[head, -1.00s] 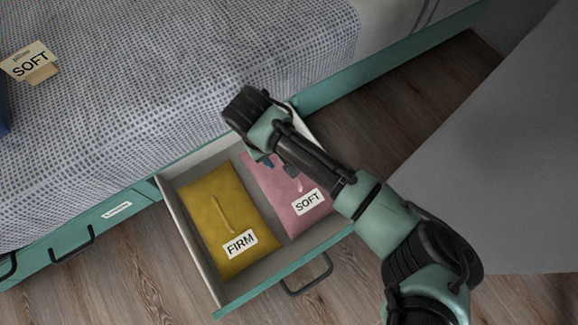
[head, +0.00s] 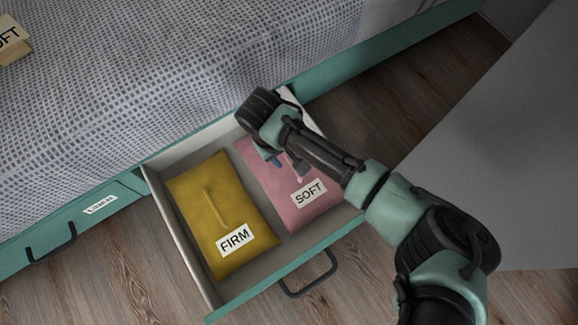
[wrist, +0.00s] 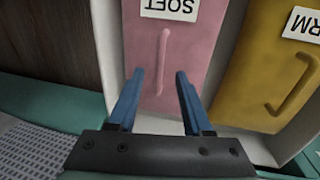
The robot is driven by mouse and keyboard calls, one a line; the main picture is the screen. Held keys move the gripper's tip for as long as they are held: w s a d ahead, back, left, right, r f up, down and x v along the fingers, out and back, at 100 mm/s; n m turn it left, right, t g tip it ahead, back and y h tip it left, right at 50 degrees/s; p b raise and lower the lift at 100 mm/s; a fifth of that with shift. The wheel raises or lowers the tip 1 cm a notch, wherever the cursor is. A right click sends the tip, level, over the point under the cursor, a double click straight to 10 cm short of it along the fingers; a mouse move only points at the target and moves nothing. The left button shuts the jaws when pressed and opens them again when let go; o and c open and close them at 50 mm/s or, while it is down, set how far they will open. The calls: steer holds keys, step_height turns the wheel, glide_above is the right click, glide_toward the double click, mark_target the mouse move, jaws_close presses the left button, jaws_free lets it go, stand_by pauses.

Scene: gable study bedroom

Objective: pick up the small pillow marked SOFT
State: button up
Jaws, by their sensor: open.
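The small pink pillow marked SOFT (head: 290,210) lies in the right part of an open drawer, with a raised loop handle on its top. In the wrist view the pink pillow (wrist: 195,40) is ahead of the jaws, its loop (wrist: 162,62) standing between and just beyond the blue fingertips. My gripper (wrist: 161,75) is open and empty, above the pink pillow; in the head view my gripper (head: 278,162) is partly hidden by my arm. I cannot tell the exact height between fingertips and loop.
A mustard pillow marked FIRM (head: 212,235) lies beside the pink one in the green drawer (head: 285,280). The bed (head: 130,90) is behind. A SOFT card (head: 10,42) stands on it. A grey surface (head: 500,190) is at the right.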

mark_target(291, 163)
steer(key=f+b, duration=0.1)
steer(key=f, duration=0.1)
steer(key=f+b, duration=0.2)
steer(key=shift+w+d+b, duration=0.15)
steer(key=shift+d+b, duration=0.15)
steer(key=shift+d, duration=0.1)
jaws_close()
stand_by(1.0)
